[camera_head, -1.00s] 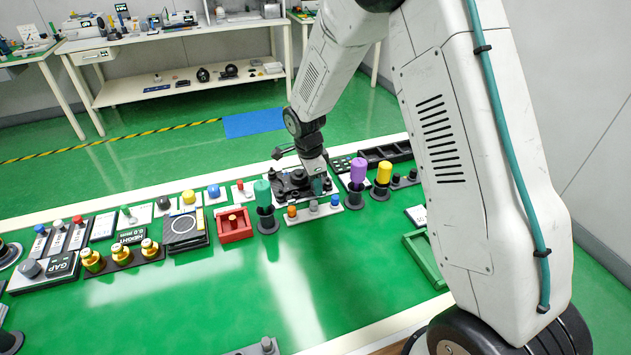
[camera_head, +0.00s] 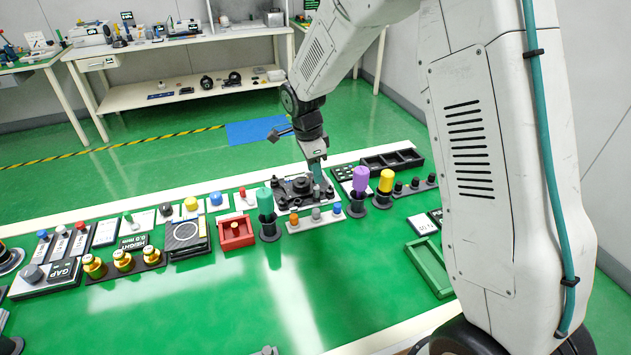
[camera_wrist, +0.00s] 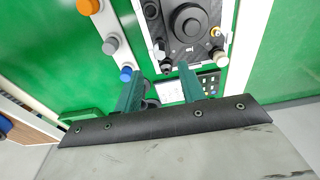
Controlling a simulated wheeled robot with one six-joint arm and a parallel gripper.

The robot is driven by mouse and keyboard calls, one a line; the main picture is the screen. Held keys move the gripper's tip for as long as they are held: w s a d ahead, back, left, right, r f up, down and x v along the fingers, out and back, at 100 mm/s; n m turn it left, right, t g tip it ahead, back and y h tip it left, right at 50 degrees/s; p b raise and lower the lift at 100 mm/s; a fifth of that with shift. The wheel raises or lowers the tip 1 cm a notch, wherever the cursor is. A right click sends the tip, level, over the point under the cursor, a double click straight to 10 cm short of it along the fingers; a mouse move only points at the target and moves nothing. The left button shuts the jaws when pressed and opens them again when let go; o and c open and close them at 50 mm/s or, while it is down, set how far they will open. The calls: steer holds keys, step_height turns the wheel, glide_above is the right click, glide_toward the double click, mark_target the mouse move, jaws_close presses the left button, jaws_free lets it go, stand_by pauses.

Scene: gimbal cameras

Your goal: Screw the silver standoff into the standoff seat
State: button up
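My gripper (camera_head: 319,184) points down over the right side of a dark fixture plate (camera_head: 281,200) on the green table. In the wrist view its two teal fingers (camera_wrist: 161,69) are apart, with nothing visible between them. The plate (camera_wrist: 182,48) carries a large black round knob (camera_wrist: 187,20) and small pins near its edges. A small silvery pin (camera_wrist: 166,67) shows near the plate's edge, close to the fingertips. I cannot tell which small part is the silver standoff or which is its seat.
A light rail with orange (camera_wrist: 90,6), grey (camera_wrist: 110,46) and blue (camera_wrist: 126,73) knobs lies beside the plate. Teal (camera_head: 265,201), purple (camera_head: 360,179) and yellow (camera_head: 386,180) handled tools stand nearby in dark holders. The table's front middle is clear.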

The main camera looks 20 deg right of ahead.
mark_target(316, 188)
steer(key=shift+d, duration=0.1)
steer(key=shift+d, duration=0.4)
steer(key=n, duration=0.4)
steer(key=shift+d+r+y, duration=0.15)
steer(key=shift+y, duration=0.25)
steer(key=n, duration=0.3)
steer(key=shift+n, duration=0.4)
steer(key=n, duration=0.4)
steer(key=shift+a+y, duration=0.3)
steer(key=shift+f, duration=3.9)
jaws_close()
steer(key=m, duration=0.4)
